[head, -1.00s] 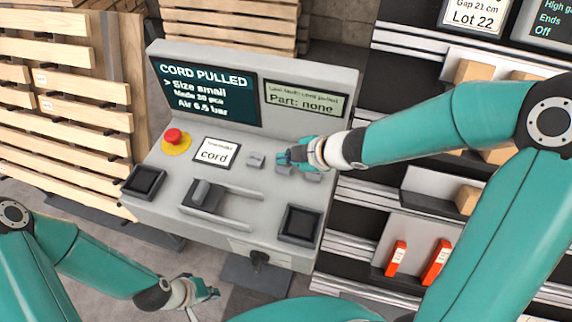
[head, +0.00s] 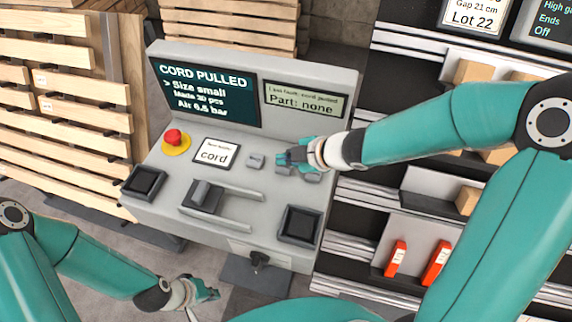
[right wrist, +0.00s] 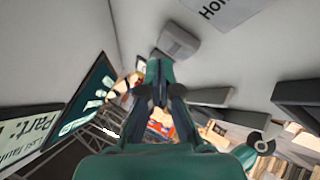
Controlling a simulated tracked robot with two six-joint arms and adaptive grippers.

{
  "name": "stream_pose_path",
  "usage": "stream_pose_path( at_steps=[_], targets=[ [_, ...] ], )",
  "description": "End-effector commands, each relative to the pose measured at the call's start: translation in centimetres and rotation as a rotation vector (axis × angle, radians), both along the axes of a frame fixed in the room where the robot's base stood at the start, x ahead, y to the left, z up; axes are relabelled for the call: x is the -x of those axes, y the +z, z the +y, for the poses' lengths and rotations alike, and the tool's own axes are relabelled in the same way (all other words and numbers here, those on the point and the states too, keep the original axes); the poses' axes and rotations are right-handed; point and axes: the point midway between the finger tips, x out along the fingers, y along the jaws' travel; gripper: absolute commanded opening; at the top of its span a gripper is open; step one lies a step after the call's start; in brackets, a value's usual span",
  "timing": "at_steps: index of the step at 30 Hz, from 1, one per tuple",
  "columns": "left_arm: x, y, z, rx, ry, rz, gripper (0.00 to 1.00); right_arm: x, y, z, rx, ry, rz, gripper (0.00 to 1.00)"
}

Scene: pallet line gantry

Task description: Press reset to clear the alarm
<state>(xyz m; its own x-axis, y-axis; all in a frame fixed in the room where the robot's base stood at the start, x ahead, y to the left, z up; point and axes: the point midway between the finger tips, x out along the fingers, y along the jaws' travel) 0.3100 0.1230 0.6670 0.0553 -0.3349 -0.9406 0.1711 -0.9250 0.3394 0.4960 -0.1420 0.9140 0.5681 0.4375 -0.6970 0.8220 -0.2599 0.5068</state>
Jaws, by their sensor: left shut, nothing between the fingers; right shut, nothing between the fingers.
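The grey control console (head: 190,65) carries a dark screen (head: 205,92) reading "CORD PULLED, Size small". A pale screen (head: 305,101) reads "Part: none". A grey button (head: 256,160) sits right of a white card reading "cord" (head: 216,153). More grey buttons (head: 313,177) lie beside and partly under my right gripper (head: 281,159); no reset label is readable. My right gripper is shut and empty, low over this row. In the right wrist view its fingertips (right wrist: 157,80) are close to a grey block (right wrist: 178,41); contact cannot be told. My left gripper (head: 205,302) is shut and empty below the console.
A red mushroom button (head: 174,138) on a yellow base stands at the console's left. Wooden pallets (head: 65,100) stand left; shelving with boxes (head: 466,201) stands right.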

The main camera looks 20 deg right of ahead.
Motion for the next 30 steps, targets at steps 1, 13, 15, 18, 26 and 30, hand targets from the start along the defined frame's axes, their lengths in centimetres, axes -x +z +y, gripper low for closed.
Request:
stream_pose_path(
  at_steps=[1,13,15,18,26,30],
  targets=[
    [0.00,-0.14,0.00,0.000,0.000,0.000,0.00,-0.02,-0.18,0.00,0.000,0.000,0.000,0.00],
    [0.00,-0.52,0.00,0.000,0.000,0.000,0.00,-0.13,-0.69,-0.01,-0.001,-0.001,0.000,0.00],
    [0.00,-0.52,0.00,0.000,0.000,0.000,0.00,-0.13,-0.69,-0.01,0.000,0.000,0.000,0.00],
    [0.00,-0.54,0.00,0.000,0.000,0.000,0.00,-0.12,-0.71,-0.01,0.000,0.000,0.000,0.00],
    [0.00,-0.81,0.00,0.000,0.000,0.000,0.00,-0.11,-0.99,-0.01,-0.001,-0.001,0.000,0.00],
    [0.01,-0.97,0.00,0.000,0.000,0.000,0.00,-0.11,-1.17,-0.01,-0.001,-0.001,0.000,0.00]
  ],
)
